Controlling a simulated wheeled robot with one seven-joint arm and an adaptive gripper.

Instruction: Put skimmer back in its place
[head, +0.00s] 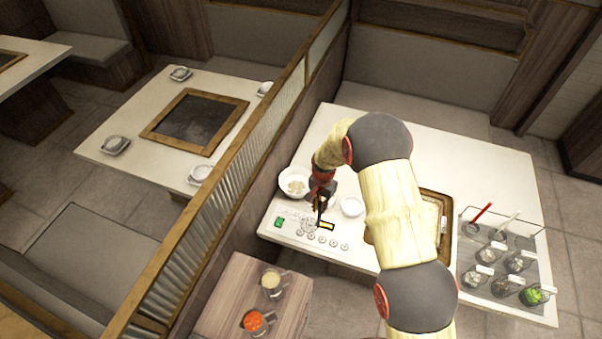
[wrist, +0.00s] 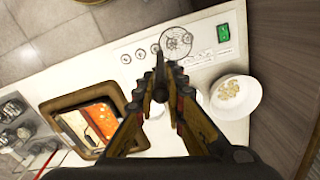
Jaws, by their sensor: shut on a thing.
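The skimmer (wrist: 176,42) shows as a round wire head just past my fingertips, over the white control panel edge of the table. In the head view its wire head (head: 309,226) is faint against the panel, and most of its handle is hidden. My gripper (wrist: 159,93) is shut on the skimmer; in the head view my gripper (head: 320,198) is over the table's left end, beside a white bowl of food. A rack (head: 538,224) at the table's right end holds a red-handled utensil (head: 482,213) and a pale one.
The white bowl (head: 283,190) and a small white dish (head: 352,207) are near my gripper. The wood-framed pot (wrist: 50,104) holds red and pale broth. Several jars (head: 537,296) stand at the right. A partition (head: 240,180) lines the left; two jugs (head: 273,281) stand on a side table.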

